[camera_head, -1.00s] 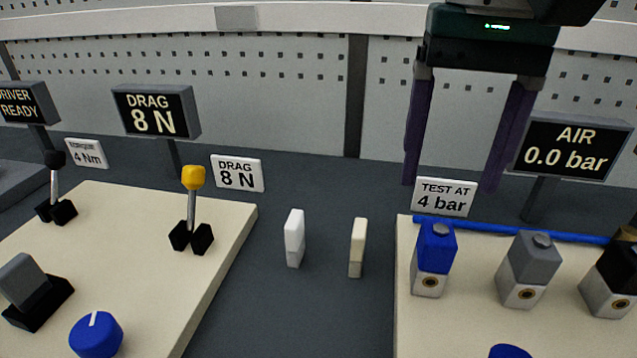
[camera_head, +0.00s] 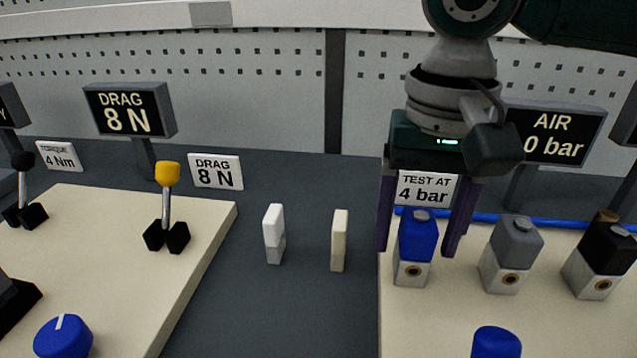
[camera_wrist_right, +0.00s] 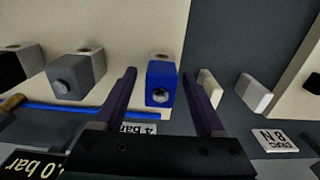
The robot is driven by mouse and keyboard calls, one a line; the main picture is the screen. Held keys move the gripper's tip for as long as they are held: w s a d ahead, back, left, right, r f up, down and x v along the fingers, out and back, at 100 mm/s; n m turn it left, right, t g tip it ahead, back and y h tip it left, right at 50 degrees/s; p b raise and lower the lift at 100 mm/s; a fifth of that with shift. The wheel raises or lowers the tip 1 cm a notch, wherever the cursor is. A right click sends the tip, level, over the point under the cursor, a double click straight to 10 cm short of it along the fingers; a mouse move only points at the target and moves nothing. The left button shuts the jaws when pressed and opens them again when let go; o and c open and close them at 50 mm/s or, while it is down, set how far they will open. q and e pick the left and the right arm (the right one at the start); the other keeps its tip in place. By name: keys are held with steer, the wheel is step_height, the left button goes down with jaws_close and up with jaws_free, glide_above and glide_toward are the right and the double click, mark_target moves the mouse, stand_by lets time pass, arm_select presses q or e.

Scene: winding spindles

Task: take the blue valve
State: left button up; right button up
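The blue valve (camera_head: 416,236) is a blue block on a pale base with a round port, upright on the right cream board. It also shows in the right wrist view (camera_wrist_right: 161,84), between the two fingers. My right gripper (camera_head: 416,250) is open, with one purple finger on each side of the valve in the head view. I see a gap between the valve and the fingers in the wrist view (camera_wrist_right: 163,75), so it is not gripped. My left gripper is not in view.
A grey valve (camera_head: 515,245) and a black valve (camera_head: 604,250) stand to the right on the same board. A blue tube (camera_head: 484,217) runs behind them. A white block (camera_head: 274,234) and a cream block (camera_head: 339,240) stand on the dark bench to the left.

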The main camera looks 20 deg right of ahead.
jaws_close()
stand_by(0.3)
steer(key=shift+r, duration=0.1)
